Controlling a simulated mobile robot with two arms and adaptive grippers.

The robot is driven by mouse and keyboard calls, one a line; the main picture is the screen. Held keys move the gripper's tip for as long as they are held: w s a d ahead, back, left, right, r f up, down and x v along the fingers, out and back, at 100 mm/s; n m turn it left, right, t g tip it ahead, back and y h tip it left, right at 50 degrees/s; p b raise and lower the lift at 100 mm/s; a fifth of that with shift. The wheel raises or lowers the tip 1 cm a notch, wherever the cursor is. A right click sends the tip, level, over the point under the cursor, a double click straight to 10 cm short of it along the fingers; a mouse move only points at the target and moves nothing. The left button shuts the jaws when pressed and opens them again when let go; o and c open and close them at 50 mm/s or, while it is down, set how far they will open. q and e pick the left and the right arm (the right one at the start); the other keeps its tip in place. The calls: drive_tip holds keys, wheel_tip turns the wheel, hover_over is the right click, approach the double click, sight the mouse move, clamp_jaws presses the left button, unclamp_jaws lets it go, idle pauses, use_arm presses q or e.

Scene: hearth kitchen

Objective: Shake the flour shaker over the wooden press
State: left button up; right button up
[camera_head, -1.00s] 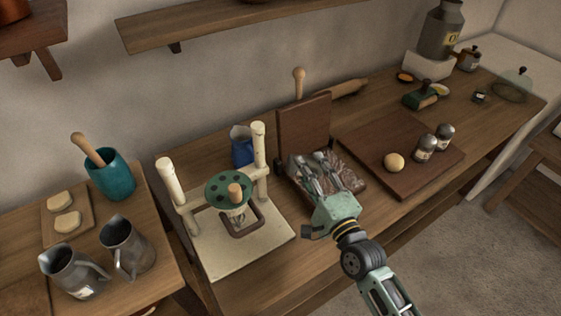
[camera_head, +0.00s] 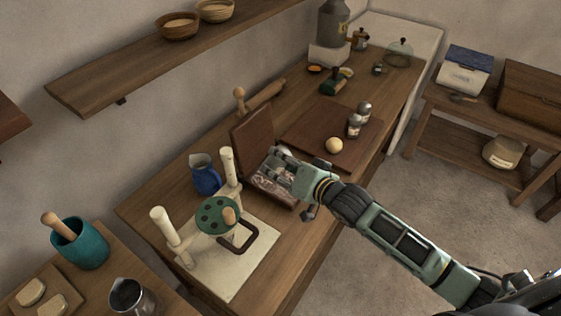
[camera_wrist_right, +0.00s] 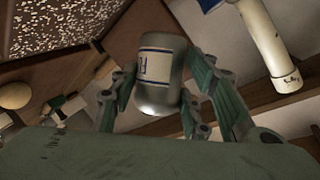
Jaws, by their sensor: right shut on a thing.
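The wooden press (camera_head: 253,137) stands open on the long counter, its lid with a knobbed handle raised. Its lower plate shows pale specks in the head view, and a speckled surface (camera_wrist_right: 70,22) fills the upper left of the wrist view. My right gripper (camera_head: 278,168) is over the lower plate. It is shut on the flour shaker (camera_wrist_right: 158,75), a metal cylinder with a cream and blue label, held between both fingers in the wrist view. In the head view the shaker is mostly hidden by the fingers. My left gripper is out of view.
A second press with cream posts (camera_head: 228,170) and a green disc stands to the left, near a blue jug (camera_head: 205,176). To the right, a dark board (camera_head: 310,128) bears a dough ball (camera_head: 334,146) and two shakers (camera_head: 355,125).

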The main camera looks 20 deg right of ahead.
drive_tip(key=shift+a+r+n+h, duration=0.2)
drive_tip(key=shift+n+h, duration=0.15)
drive_tip(key=shift+n, duration=0.2)
drive_tip(key=shift+a+r+n+h, duration=0.2)
drive_tip(key=shift+n+h, duration=0.15)
drive_tip(key=shift+n, duration=0.2)
drive_tip(key=shift+a+r+n+h, duration=0.15)
drive_tip(key=shift+n+h, duration=0.45)
drive_tip(key=shift+n, duration=0.3)
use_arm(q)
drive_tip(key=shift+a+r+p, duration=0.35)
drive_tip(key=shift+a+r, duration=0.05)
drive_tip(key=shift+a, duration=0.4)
use_arm(e)
drive_tip(key=shift+n+h, duration=0.7)
drive_tip(key=shift+n, duration=0.2)
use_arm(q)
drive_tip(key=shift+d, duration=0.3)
